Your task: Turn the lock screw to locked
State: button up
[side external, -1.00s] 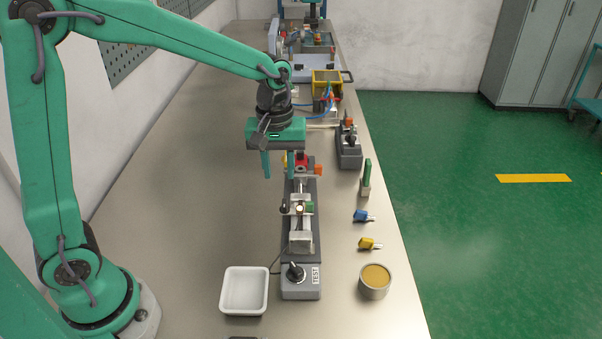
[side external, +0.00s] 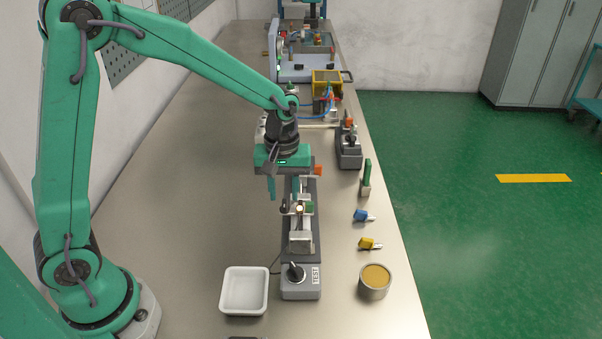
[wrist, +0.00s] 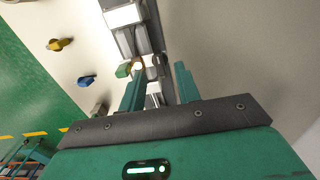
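A grey test fixture (side external: 302,242) with a metal rail lies lengthwise on the bench. Midway along it are a green piece (side external: 309,207), a pale round part and a small dark knob (side external: 284,209). I cannot tell for sure which part is the lock screw, or its setting. My gripper (side external: 283,190) hangs over the fixture's far half, its two green fingers apart and nothing visible between them. In the wrist view, my gripper's fingers (wrist: 160,68) spread on either side of the fixture, with the green piece (wrist: 123,70) beyond the left finger.
A black rotary switch (side external: 295,272) sits on the fixture's near end, marked TEST. A white tray (side external: 244,292) stands left of it, a round tin (side external: 375,281) right. Blue (side external: 362,216) and yellow (side external: 369,243) pieces lie near the right edge. The left bench is clear.

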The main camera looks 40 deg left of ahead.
aim_at(285, 206)
jog(key=shift+f, duration=1.35)
grip_shut()
